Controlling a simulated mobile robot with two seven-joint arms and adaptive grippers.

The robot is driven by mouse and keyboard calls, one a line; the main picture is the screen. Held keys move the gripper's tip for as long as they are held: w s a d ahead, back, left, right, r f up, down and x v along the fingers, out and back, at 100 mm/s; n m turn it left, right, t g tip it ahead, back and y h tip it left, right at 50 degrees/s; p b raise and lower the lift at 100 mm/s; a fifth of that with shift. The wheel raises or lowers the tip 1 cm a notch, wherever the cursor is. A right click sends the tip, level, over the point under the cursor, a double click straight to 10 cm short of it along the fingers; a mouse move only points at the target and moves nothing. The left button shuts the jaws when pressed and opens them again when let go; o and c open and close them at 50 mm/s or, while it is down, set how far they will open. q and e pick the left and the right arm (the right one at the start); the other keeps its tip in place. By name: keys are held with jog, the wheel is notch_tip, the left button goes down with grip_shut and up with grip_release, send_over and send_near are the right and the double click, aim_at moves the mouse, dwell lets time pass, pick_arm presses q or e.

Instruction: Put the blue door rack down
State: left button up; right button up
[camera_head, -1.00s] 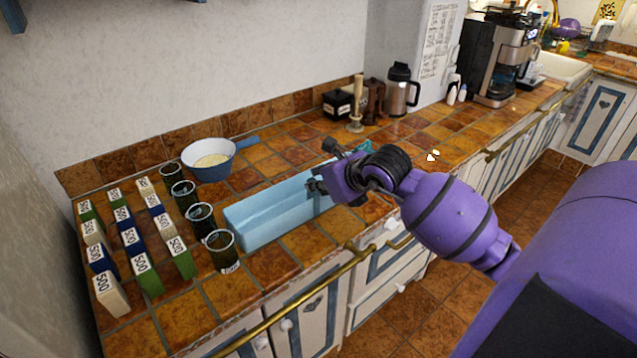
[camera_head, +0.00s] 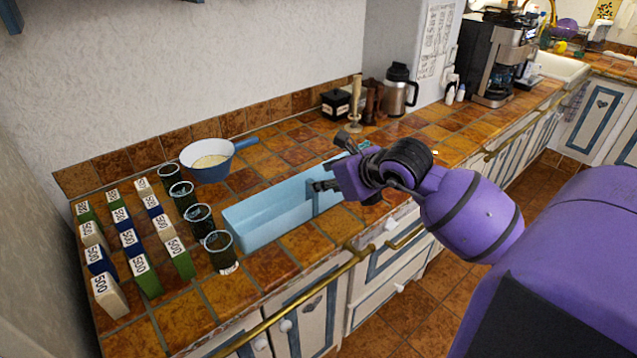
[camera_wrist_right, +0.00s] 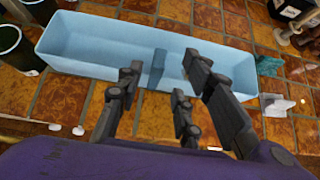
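The blue door rack (camera_head: 265,222) is a long light-blue open trough with one divider. It rests on the tiled counter, right of the dark glasses, with its long side roughly along the counter's front. It is empty where I can see into it. My right gripper (camera_head: 332,165) is over its right part and hides some of that end. In the right wrist view the whole length of the rack (camera_wrist_right: 95,45) shows beyond the fingers. There my right gripper's fingers (camera_wrist_right: 163,75) are spread apart near the rack's near wall and divider, with nothing between them. My left gripper is not in view.
Several dark glasses (camera_head: 221,250) stand close to the rack's left end, with rows of blocks labelled 500 (camera_head: 109,294) beyond. A blue pan (camera_head: 208,160) is behind. A candlestick (camera_head: 354,110) and jug (camera_head: 398,90) stand further back. A brass rail (camera_head: 300,300) runs along the front edge.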

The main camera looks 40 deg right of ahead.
jog(key=v, duration=0.7)
jog(key=shift+r, duration=0.1)
